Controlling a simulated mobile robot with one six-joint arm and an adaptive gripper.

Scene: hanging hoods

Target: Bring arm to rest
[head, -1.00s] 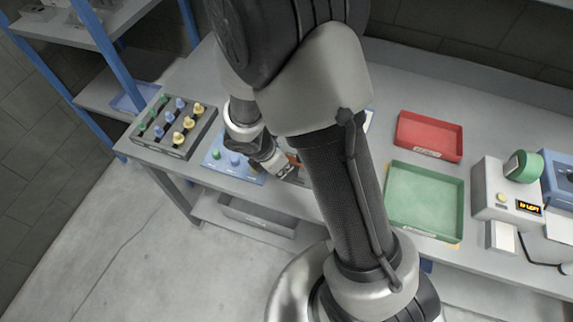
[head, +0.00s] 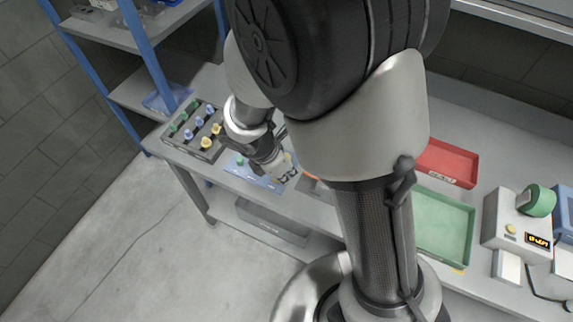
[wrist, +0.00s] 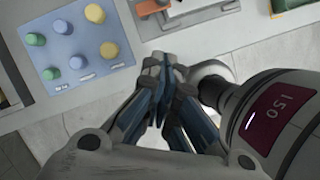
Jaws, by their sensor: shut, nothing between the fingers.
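My gripper (wrist: 165,72) is shut and empty in the wrist view, its fingertips together over the front edge of the bench. In the head view my gripper (head: 287,176) hangs over the blue board at the bench front, and my arm hides much of the middle of the bench. The blue board (wrist: 72,47) holds green, blue and yellow pegs at the upper left of the wrist view. It also shows partly hidden behind my gripper in the head view (head: 238,172).
A dark rack (head: 207,118) with coloured pegs stands at the bench's left. A red tray (head: 447,162), a green tray (head: 445,225) and a labelled device with a small display (head: 508,220) stand at the right. A blue-framed shelf (head: 130,25) rises at the back left. Floor in front is open.

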